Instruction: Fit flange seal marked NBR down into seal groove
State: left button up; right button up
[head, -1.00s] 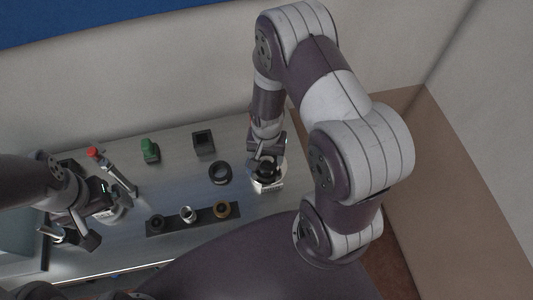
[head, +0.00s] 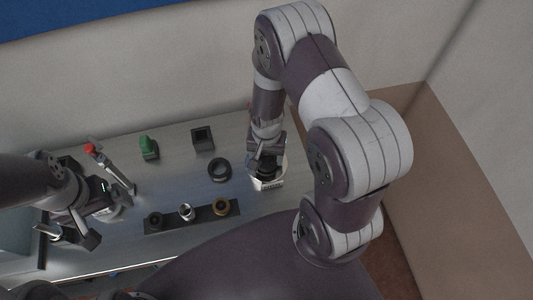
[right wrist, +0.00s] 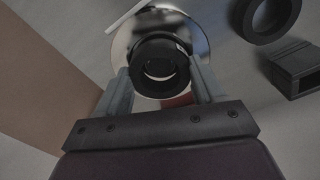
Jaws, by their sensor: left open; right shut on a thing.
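My right gripper (right wrist: 160,85) is shut on a black ring (right wrist: 137,62), which shows between its fingers in the right wrist view. I cannot read any marking on it. The ring is over a shiny round metal part (right wrist: 122,42), which also shows under the gripper in the head view (head: 268,185). The ring hides the middle of this part, so I cannot see a groove or tell whether the ring touches it. My left gripper (head: 66,234) is open and empty at the left of the table.
A loose thick black ring (head: 219,169) lies left of the metal part. A dark strip (head: 170,221) at the front holds a dark, a silver and a brass-coloured ring. A black open box (head: 202,138), a green object (head: 148,147) and a red-tipped lever (head: 106,164) stand behind.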

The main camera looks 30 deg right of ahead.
jog(key=shift+f+b, duration=0.3)
jog(key=shift+f, duration=0.2)
jog(key=o, duration=1.1)
jog(key=shift+r, duration=0.15)
notch_tip(320, 180, up, 12)
jog(key=shift+r+b, duration=0.25)
jog(key=shift+b, duration=0.3)
jog(key=s+r+n, duration=0.1)
jog(key=n, duration=0.1)
jog(key=s+a+r+n+t+b, duration=0.1)
jog(key=n, duration=0.2)
jog(key=s+a+r+n, duration=0.1)
jog(key=s+n, duration=0.1)
jog(key=shift+s+a, duration=0.1)
jog(key=shift+a, duration=0.05)
